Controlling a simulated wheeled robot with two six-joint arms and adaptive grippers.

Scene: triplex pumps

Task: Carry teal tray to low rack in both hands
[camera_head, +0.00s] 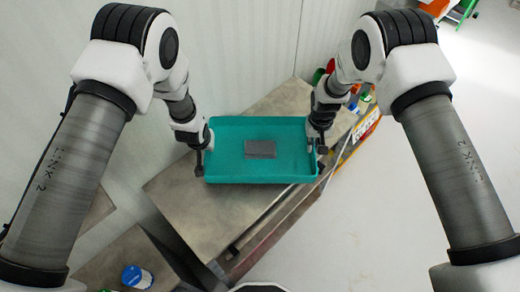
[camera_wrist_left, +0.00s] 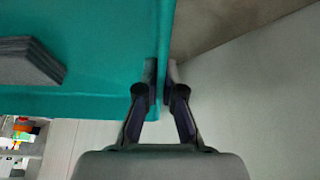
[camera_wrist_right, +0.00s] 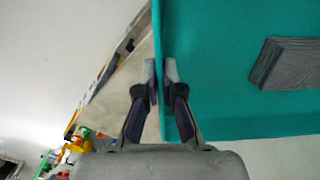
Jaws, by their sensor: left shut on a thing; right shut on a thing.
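The teal tray (camera_head: 225,158) is held between my two arms, over a grey-brown metal top in the head view. A dark grey block (camera_head: 260,149) lies on the tray's floor. My left gripper (camera_head: 203,160) is shut on the tray's left wall; the left wrist view shows its fingers (camera_wrist_left: 160,82) on both sides of the wall. My right gripper (camera_head: 318,150) is shut on the right wall, and its fingers (camera_wrist_right: 160,75) straddle it in the right wrist view. The tray looks about level. I cannot tell whether it touches the top beneath.
The metal top (camera_head: 180,205) runs diagonally below the tray. A blue-lidded jar (camera_head: 137,277) stands on a surface at lower left. Colourful items (camera_head: 362,100) sit beyond my right gripper. A pale wall is behind on the left; open floor (camera_head: 400,230) lies on the right.

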